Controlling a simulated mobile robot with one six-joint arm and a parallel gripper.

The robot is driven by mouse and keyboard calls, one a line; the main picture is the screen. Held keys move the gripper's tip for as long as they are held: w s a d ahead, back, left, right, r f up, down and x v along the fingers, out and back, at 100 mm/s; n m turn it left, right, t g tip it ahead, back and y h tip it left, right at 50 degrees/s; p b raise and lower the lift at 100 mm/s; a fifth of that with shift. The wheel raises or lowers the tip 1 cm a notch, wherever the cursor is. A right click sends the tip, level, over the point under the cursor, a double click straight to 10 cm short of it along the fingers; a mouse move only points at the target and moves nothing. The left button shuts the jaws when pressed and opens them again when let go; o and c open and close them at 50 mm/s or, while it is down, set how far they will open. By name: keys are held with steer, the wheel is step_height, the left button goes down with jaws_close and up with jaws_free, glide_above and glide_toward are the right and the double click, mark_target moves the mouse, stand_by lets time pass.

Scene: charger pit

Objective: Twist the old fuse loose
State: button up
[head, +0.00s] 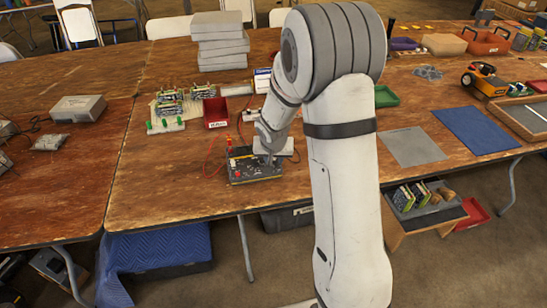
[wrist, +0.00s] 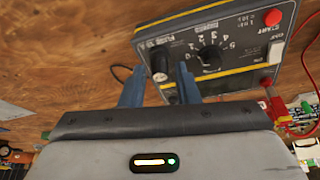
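The charger (head: 250,170) is a dark box with a yellow edge, near the front of the table. In the wrist view its tilted panel (wrist: 235,50) shows a numbered dial, a red start button and, at the left, a small dark fuse cap (wrist: 160,66) beside a fuse label. My gripper (wrist: 161,67) has its two blue fingers apart, one on each side of the cap. A gap seems to show on both sides; I cannot tell whether either finger touches it. In the head view my gripper (head: 269,158) is over the charger, its fingertips mostly hidden by my arm.
Red leads (wrist: 300,120) run at the charger's side. A red bin (head: 216,112), circuit boards (head: 170,102) and a stack of grey cases (head: 220,40) stand behind it. The table left of the charger (head: 140,195) is bare.

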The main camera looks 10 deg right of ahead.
steer(key=c, duration=0.5)
steer(key=o, duration=0.9)
steer(key=shift+c, duration=0.2)
steer(key=v, duration=0.8)
steer(key=shift+p, duration=0.35)
